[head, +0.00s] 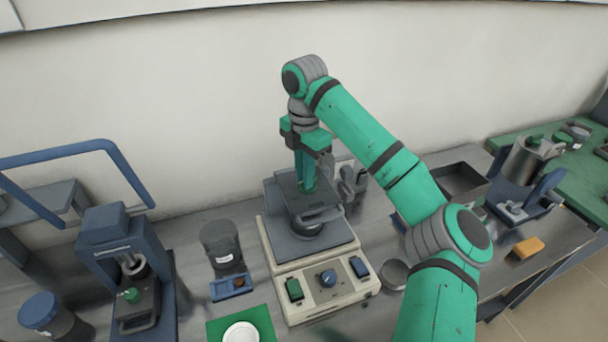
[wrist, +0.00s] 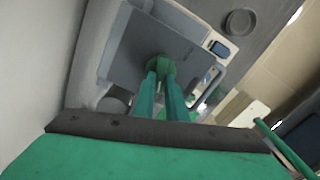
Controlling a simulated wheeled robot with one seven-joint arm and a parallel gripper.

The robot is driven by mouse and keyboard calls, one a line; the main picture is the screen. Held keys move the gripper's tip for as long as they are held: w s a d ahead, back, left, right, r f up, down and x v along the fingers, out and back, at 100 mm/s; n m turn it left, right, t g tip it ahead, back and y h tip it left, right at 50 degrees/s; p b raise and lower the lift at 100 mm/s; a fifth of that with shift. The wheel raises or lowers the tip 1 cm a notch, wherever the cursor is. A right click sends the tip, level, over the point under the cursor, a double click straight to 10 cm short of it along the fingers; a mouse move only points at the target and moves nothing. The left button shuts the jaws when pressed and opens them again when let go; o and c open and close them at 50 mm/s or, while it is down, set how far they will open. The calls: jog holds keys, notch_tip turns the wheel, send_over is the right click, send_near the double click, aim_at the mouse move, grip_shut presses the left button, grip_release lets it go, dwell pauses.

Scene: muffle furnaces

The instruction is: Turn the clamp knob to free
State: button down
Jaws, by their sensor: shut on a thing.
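The clamp knob is a small green knob; it shows in the wrist view (wrist: 159,64) on a flat grey plate (wrist: 135,42). In the head view the same plate sits on top of a cream-based device (head: 318,299), and my fingers largely cover the knob there. My gripper (head: 308,187) reaches down from above with its long green fingers. In the wrist view my gripper (wrist: 163,80) is shut on the knob, with the fingertips at its near side. The knob's exact turn angle cannot be told.
A blue press (head: 120,250), a dark jar (head: 222,245) and a blue tray (head: 231,288) stand to the left. A round dish (head: 394,273) lies right of the device. A metal pot (head: 527,160) and yellow block (head: 528,247) are farther right. The wall is close behind.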

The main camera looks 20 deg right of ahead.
jog(key=shift+d+n, duration=0.15)
jog(key=shift+n, duration=0.75)
jog(key=c, duration=1.8)
grip_release()
notch_tip(320, 180, up, 11)
jog(key=shift+s+f, duration=0.1)
jog(key=shift+f, duration=0.05)
